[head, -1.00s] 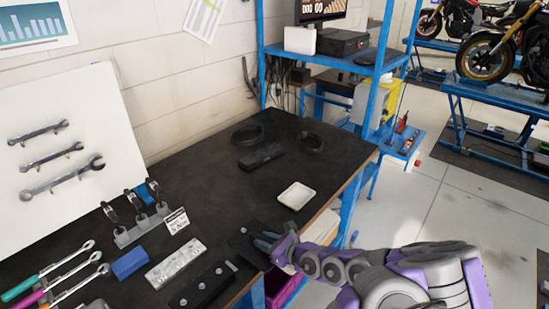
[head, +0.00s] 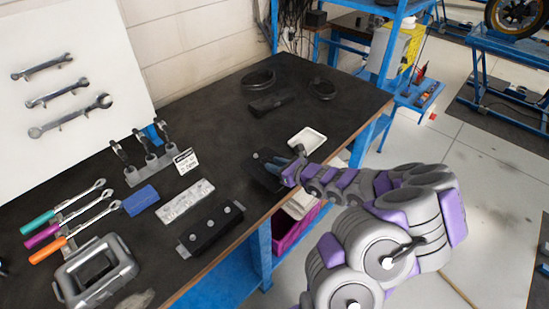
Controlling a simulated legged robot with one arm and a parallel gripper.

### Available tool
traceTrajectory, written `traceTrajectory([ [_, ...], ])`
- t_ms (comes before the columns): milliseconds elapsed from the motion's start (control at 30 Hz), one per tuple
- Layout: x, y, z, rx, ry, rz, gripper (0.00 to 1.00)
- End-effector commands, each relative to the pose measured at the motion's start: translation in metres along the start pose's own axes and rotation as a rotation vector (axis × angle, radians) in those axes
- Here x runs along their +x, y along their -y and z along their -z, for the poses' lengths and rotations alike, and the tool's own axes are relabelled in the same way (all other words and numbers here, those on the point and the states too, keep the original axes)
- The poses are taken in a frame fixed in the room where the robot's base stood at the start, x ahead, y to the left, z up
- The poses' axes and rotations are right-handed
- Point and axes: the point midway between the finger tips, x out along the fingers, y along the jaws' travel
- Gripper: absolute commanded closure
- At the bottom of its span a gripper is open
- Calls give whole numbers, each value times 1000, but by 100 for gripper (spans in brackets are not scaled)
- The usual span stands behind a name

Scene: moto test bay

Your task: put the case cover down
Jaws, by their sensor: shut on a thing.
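A dark flat plate (head: 263,172), which I take to be the case cover, is at the bench's front edge. My gripper (head: 284,168) is shut on its right end, reaching in from the right. The plate looks low over the black bench top (head: 215,130); I cannot tell whether it touches. The fingers hide part of its right end.
A white tray (head: 307,139) is just behind my gripper. A silver plate (head: 185,201) and a black block with bolts (head: 210,229) lie to the left. A grey frame (head: 96,272) is at lower left. The bench's middle is mostly clear.

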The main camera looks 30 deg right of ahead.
Motion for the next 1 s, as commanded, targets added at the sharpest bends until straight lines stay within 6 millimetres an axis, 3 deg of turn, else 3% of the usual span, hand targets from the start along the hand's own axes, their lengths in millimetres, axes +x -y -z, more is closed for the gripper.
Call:
traceTrajectory([
  [400,44,42,-7,-5,-2,2,100],
  [633,54,49,-9,-1,0,-1,100],
  [1000,64,49,23,-2,3,1,100],
])
